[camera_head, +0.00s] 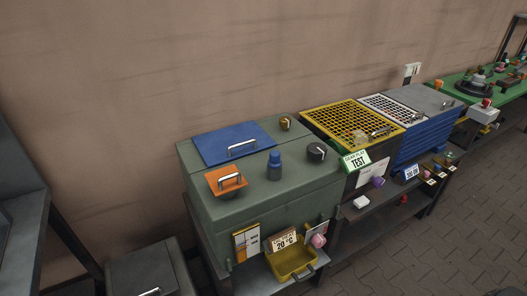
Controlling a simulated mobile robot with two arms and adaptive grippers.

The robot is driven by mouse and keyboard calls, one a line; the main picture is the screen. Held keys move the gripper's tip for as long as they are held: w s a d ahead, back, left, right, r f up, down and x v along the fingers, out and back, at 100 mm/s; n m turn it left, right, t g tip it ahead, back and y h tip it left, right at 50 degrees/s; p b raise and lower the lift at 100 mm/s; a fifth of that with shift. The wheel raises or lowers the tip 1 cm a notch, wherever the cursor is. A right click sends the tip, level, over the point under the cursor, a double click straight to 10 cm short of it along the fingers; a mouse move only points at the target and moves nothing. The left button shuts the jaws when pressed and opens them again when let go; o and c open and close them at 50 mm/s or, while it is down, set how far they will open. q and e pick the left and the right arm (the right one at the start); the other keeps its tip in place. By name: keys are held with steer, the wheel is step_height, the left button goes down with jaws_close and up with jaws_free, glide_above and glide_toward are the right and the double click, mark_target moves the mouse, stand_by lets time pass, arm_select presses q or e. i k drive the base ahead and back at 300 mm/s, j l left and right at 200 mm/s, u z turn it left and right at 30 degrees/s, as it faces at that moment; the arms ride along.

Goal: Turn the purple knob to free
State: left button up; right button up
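A small purple knob (377,182) shows on the front of the dark unit below the yellow grid, beside a white label. It is small in the picture, and its pointer position cannot be read. A pinkish knob (318,240) sits lower left of it, on the front of the green cabinet. Neither of my grippers is in view.
The green cabinet (215,207) carries a blue lid (225,139), an orange plate (220,187), a blue-capped bottle (274,166) and a black knob (316,151). A yellow bin (288,264) juts out in front. Paved floor (420,255) lies open at lower right.

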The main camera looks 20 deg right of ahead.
mark_target(378, 182)
steer(key=z, duration=1.65)
